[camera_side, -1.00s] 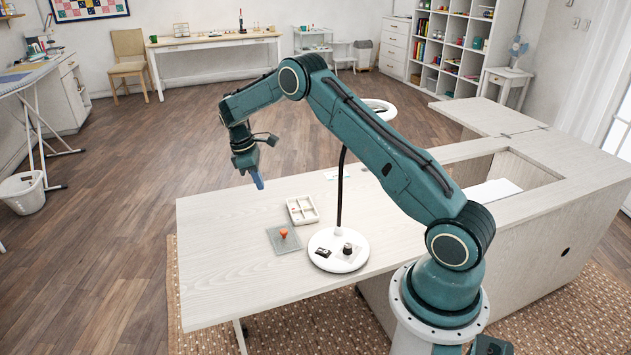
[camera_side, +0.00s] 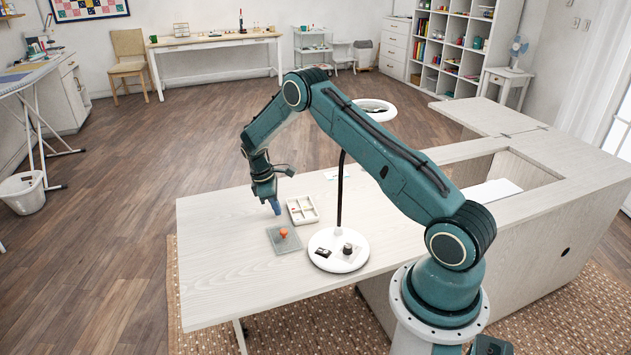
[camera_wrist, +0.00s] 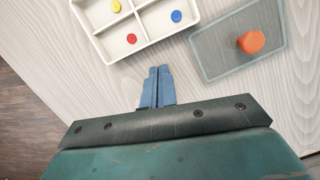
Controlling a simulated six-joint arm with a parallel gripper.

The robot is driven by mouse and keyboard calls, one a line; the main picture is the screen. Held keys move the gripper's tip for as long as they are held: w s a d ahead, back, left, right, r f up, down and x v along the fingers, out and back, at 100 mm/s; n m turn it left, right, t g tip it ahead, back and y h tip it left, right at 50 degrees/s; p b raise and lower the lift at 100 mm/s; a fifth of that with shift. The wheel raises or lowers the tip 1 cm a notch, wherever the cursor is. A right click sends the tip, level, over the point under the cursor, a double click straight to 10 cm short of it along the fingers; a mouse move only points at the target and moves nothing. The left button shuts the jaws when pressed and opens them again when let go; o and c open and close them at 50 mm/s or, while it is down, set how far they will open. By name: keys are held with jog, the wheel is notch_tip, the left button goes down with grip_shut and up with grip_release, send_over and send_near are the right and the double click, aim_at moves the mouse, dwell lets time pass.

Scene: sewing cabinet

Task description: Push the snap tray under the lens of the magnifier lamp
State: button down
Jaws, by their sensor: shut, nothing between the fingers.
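The snap tray (camera_side: 302,209) is a white compartmented tray on the pale wood table. The wrist view shows its cells (camera_wrist: 150,40) with yellow, red and blue round snaps. My gripper (camera_side: 277,209) is shut and empty, low at the tray's left side. In the wrist view its blue fingers (camera_wrist: 157,88) are together, just short of the tray's wall with a small gap.
A grey translucent mat (camera_side: 275,238) with an orange knob-like object (camera_side: 284,232) lies in front of the tray. Small dark items stand on the lamp's base. A pale card (camera_side: 337,173) lies beyond the tray. The table's left part is clear.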

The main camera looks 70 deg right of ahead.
jog(key=shift+s+d, duration=0.25)
jog(key=shift+s, duration=0.2)
jog(key=shift+s+d, duration=0.2)
jog(key=shift+s, duration=0.25)
jog(key=shift+s+d, duration=0.1)
jog(key=s+d, duration=0.2)
jog(key=s, duration=0.2)
jog(key=s+d, duration=0.2)
jog(key=s, duration=0.2)
jog(key=s+d, duration=0.3)
jog(key=s, duration=0.2)
jog(key=shift+s+d, duration=0.1)
jog(key=shift+w+a, duration=0.3)
jog(key=shift+w, duration=0.25)
jog(key=w, duration=0.1)
jog(key=w+a, duration=0.1)
jog(key=shift+w+a+r, duration=0.15)
jog(key=shift+w+a, duration=0.05)
jog(key=shift+w, duration=0.15)
jog(key=v, duration=0.9)
jog(key=shift+r, duration=0.4)
